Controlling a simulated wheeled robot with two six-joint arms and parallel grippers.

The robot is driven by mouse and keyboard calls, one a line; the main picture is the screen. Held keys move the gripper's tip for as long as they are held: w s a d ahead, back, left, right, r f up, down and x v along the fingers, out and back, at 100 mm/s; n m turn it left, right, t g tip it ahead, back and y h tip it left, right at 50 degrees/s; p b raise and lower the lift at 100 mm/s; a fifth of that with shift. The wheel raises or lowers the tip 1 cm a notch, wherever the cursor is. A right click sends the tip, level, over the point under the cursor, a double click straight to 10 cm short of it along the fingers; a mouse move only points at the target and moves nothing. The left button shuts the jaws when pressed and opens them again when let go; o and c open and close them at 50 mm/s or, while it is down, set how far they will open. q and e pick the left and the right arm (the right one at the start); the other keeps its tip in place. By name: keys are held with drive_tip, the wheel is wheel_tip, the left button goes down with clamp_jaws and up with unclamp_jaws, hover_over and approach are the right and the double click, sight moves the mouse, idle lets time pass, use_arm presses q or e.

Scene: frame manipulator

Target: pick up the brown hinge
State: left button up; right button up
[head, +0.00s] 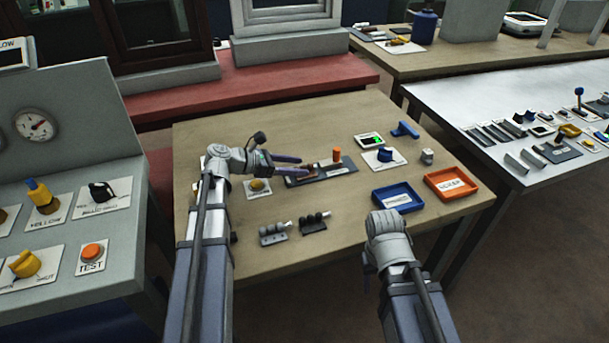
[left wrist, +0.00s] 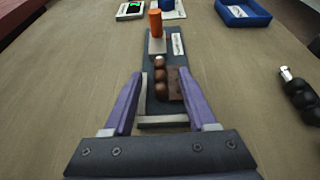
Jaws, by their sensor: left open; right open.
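The brown hinge (left wrist: 165,82) lies on a dark plate (left wrist: 158,105) on the wooden table. It has rounded knuckles along its left side and a flat leaf on the right. My left gripper (left wrist: 160,75) is open, with one finger on each side of the hinge. I cannot tell whether the fingers touch it. In the head view my left gripper (head: 289,164) covers part of the hinge (head: 301,171). My right gripper (head: 387,222) is open at the table's front edge, away from the hinge; its fingers hardly show.
An orange cylinder (left wrist: 155,22) stands on the plate's far part. Two similar dark hinge-like parts (head: 273,233) (head: 314,223) lie nearer on the table (head: 215,120). A blue tray (head: 397,197) and an orange tray (head: 451,184) lie right. A blue knob (head: 385,155) stands farther back.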

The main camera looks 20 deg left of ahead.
use_arm(q)
drive_tip(key=shift+w+d+f, duration=0.1)
drive_tip(key=shift+w+d, duration=0.05)
drive_tip(key=shift+d, duration=0.05)
clamp_jaws()
idle(0.3)
